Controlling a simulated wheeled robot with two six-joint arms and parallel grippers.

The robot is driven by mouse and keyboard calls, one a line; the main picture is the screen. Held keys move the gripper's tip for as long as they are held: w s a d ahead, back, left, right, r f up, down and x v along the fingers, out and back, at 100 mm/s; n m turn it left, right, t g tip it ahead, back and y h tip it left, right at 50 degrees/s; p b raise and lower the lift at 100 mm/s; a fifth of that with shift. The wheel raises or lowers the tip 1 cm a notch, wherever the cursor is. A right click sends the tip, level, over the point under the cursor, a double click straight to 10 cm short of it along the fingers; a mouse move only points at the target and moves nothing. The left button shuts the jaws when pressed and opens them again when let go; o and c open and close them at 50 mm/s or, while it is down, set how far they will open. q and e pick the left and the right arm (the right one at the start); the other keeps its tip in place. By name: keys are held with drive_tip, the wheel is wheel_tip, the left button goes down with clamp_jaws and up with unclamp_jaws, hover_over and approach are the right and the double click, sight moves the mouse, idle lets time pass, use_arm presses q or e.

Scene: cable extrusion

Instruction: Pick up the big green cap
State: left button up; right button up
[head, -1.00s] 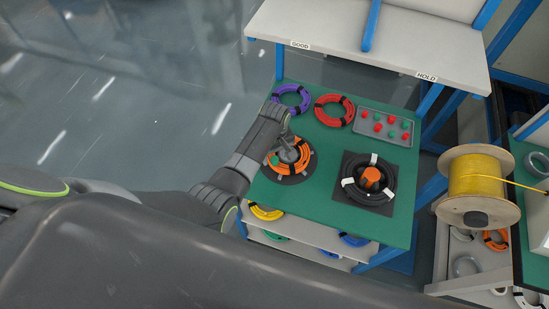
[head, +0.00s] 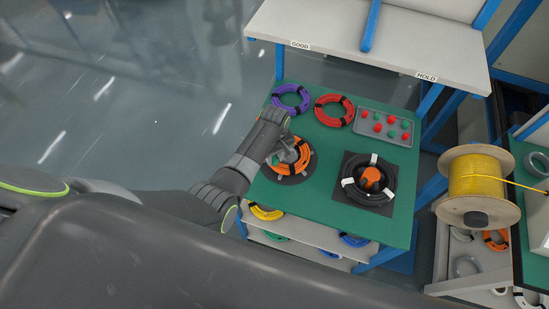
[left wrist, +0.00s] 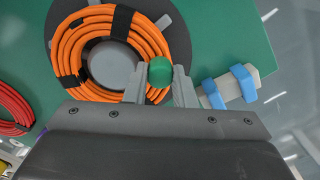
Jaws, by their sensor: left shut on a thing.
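The big green cap (left wrist: 160,72) shows in the left wrist view between the two fingertips of my left gripper (left wrist: 161,85). The gripper is shut on it. Behind the cap lies an orange cable coil (left wrist: 70,55) with black ties, on a dark round plate with a grey hub in its middle. In the head view my left gripper (head: 281,156) is over the left side of this orange coil (head: 302,158), and I cannot make out the cap clearly there. My right gripper is in neither view.
A grey tray (head: 359,127) of small red and green caps stands at the back right of the green table (head: 325,150). Purple (head: 276,98) and red (head: 346,119) coils lie at the back. A black coil (head: 352,193) with an orange hub lies at the right.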

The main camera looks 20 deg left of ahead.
use_arm(q)
wheel_tip(320, 180, up, 10)
drive_tip(key=shift+b, duration=0.4)
drive_tip(key=shift+o, duration=1.3)
drive_tip(key=shift+f, duration=0.1)
drive_tip(key=shift+c, duration=0.2)
